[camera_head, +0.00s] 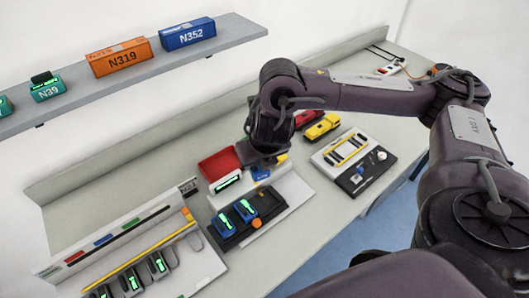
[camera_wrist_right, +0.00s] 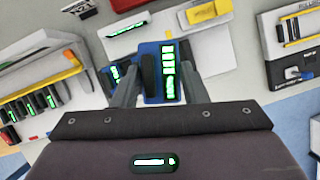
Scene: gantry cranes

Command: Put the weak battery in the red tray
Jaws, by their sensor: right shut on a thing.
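My right gripper (camera_head: 262,165) is over the bench, just right of the red tray (camera_head: 218,164). In the right wrist view its two fingers (camera_wrist_right: 167,88) are shut on a blue battery (camera_wrist_right: 150,70) with several lit green bars. The held battery shows only as a small blue patch in the head view (camera_head: 261,173). Two more blue batteries with green displays, one left (camera_head: 222,225) and one right (camera_head: 245,210), sit in a grey dock (camera_head: 270,218). The red tray looks empty where visible. The frames do not clearly show which battery is weak. My left gripper is not in view.
A white unit with a green display (camera_head: 228,181) stands in front of the tray. A rack of grey-green batteries (camera_head: 157,264) is at front left. Yellow (camera_head: 322,126) and red items lie behind right, near a black-and-white panel (camera_head: 362,172). A shelf (camera_head: 130,80) with labelled boxes hangs above.

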